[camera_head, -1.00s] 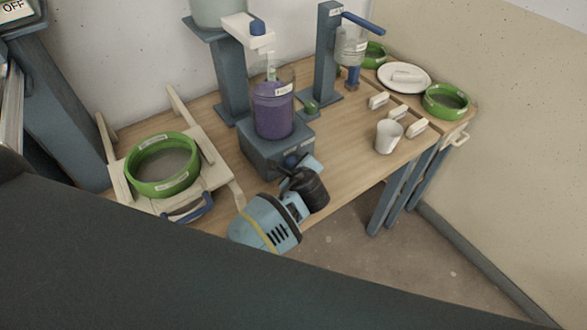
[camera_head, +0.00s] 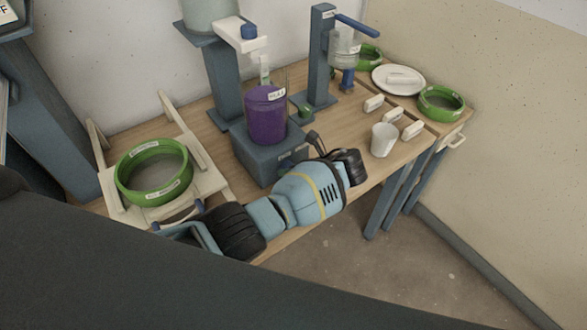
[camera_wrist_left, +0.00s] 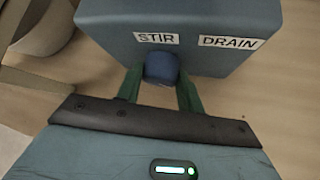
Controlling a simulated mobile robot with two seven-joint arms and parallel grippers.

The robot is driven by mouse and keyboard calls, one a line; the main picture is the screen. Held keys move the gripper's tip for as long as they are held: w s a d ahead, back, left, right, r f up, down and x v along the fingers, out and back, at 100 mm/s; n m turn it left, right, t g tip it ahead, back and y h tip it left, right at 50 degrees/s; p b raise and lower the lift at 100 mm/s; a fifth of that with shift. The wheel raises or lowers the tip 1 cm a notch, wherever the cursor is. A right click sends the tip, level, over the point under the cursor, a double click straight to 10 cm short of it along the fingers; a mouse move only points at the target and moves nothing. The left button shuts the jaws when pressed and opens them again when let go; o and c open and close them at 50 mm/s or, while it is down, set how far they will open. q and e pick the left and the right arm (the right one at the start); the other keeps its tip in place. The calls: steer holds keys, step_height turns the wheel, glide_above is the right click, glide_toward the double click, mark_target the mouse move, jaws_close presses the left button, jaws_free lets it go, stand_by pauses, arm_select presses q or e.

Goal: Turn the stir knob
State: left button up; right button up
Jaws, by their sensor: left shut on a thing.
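The stir knob (camera_wrist_left: 161,68) is a round blue knob below the STIR label (camera_wrist_left: 156,39) on the front of a blue-grey base (camera_wrist_left: 185,15). In the left wrist view, my left gripper (camera_wrist_left: 161,82) has its two green fingers on either side of the knob and is shut on it. In the head view, the base (camera_head: 254,158) carries a purple bucket (camera_head: 266,118). My left forearm crosses in front of it, and the knob is hidden there. My right gripper is not in view.
A green ring-shaped bowl (camera_head: 153,172) rests on a pale wooden stand at left. A white cup (camera_head: 384,140), several white blocks, a white plate (camera_head: 398,79) and a green bowl (camera_head: 441,102) stand at right.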

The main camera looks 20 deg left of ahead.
arm_select(q)
steer(key=shift+f+m+g+y+b, duration=0.2)
steer(key=shift+m+g+y+b, duration=0.3)
steer(key=shift+g+y, duration=0.1)
steer(key=shift+w+r+m+g+y+b, duration=0.1)
steer(key=shift+m+g+y+b, duration=0.2)
steer(key=shift+b, duration=0.1)
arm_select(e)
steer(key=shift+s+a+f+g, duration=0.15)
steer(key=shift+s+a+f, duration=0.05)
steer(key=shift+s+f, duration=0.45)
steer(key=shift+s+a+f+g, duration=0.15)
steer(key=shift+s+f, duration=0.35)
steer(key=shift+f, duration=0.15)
arm_select(q)
steer(key=o, duration=1)
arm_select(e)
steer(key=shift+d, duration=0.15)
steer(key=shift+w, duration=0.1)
